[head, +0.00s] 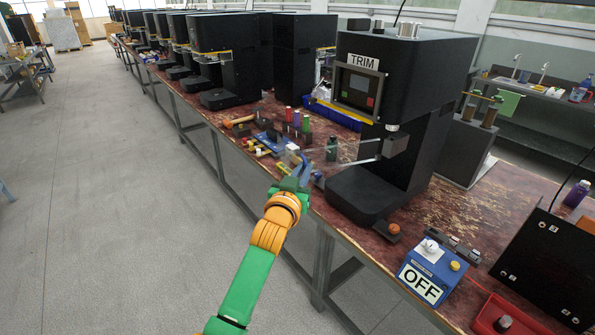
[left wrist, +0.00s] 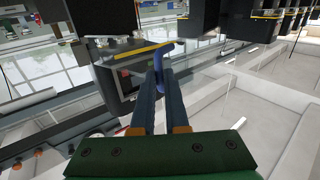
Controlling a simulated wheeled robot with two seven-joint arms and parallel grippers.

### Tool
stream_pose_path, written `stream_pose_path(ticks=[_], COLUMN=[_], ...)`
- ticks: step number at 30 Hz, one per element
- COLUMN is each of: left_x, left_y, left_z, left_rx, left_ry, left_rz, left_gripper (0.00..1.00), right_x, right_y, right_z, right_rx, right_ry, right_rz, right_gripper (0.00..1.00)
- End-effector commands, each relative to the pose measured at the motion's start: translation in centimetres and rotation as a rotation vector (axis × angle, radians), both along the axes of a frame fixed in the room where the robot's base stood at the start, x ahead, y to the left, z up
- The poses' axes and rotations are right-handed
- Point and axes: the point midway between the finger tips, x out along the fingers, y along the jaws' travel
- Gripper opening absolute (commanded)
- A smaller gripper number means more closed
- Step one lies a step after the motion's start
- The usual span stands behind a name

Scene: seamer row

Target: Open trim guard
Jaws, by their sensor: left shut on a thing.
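The black trim machine (head: 405,75) carries a TRIM sign and a small screen on its front. Its trim guard (head: 362,153) is a clear panel on pale arms; it stands out from the machine's front toward my left gripper. The clear panel is hard to make out. My left gripper (head: 297,172) is at the guard's outer end, over the table's front edge. Its fingers are shut on the blue guard handle (left wrist: 158,60), seen between the fingertips in the left wrist view. The fingers partly hide the handle. My right gripper is in neither view.
A blue box with an OFF sign (head: 421,287) sits at the front right, near a red tray (head: 508,318). The floor at left is clear.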

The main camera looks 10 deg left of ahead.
Motion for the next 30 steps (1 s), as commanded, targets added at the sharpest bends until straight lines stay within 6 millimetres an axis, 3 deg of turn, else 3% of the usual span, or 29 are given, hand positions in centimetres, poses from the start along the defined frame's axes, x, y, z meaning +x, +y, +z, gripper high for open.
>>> stream_pose_path(ticks=[4, 6, 8, 23, 30], left_x=[0.0, 0.0, 0.0, -0.1, -2.2], left_y=[-0.4, -0.4, -0.4, -0.1, 0.1], left_z=[0.7, 0.7, 0.6, 0.2, 0.1], left_rx=[-0.002, -0.002, -0.002, 0.0, 0.0], left_ry=[-0.017, -0.017, -0.015, -0.005, -0.006], left_rz=[-0.01, -0.009, -0.008, -0.003, -0.004], left_gripper=[0.0, 0.26, 0.42, 0.42, 0.42], right_x=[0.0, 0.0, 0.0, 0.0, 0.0], right_y=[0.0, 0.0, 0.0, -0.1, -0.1], right_z=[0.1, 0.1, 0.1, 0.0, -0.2], right_rx=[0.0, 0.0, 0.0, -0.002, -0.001], right_ry=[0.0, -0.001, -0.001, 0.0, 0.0], right_rz=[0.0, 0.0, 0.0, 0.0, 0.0], right_gripper=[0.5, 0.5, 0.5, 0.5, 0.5])
